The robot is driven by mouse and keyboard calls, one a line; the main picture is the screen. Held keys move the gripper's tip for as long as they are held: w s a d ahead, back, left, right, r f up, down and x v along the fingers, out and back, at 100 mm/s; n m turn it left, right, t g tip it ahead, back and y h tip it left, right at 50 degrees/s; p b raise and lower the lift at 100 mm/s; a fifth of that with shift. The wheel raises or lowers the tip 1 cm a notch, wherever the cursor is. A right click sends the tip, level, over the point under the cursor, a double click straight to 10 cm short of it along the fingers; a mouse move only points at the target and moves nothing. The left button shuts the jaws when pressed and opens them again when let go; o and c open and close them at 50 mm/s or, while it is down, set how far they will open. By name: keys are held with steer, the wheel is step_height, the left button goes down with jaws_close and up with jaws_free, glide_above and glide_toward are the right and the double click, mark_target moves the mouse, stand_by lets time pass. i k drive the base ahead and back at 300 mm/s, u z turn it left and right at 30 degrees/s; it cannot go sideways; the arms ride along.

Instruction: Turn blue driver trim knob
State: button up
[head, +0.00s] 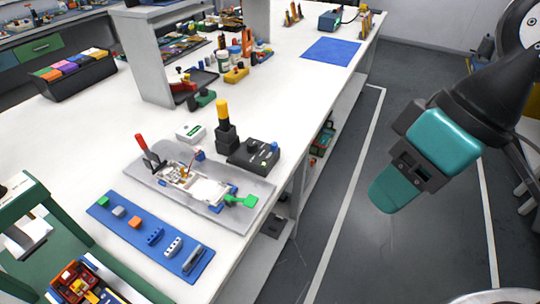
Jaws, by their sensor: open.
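A small blue knob (274,147) shows on top of a dark control box (250,158), near the right edge of the white bench (110,120). The box also bears a darker raised part, too small to make out. My gripper (387,203) has teal fingers and hangs over the floor, right of the bench and well apart from the knob. It is seen from the side, and the gap between its fingers is hardly visible. Nothing shows in it.
A black post with a yellow top (222,112) stands just left of the box. In front lies a grey fixture plate (255,190) with a red-handled clamp (143,145) and a green handle (240,201). A blue strip (110,217) holds several small parts. Floor right of the bench is clear.

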mark_target(273, 147)
steer(key=z, duration=0.05)
steer(key=k, duration=0.3)
steer(key=u, duration=0.85)
steer(key=i, duration=0.7)
steer(key=z, duration=0.55)
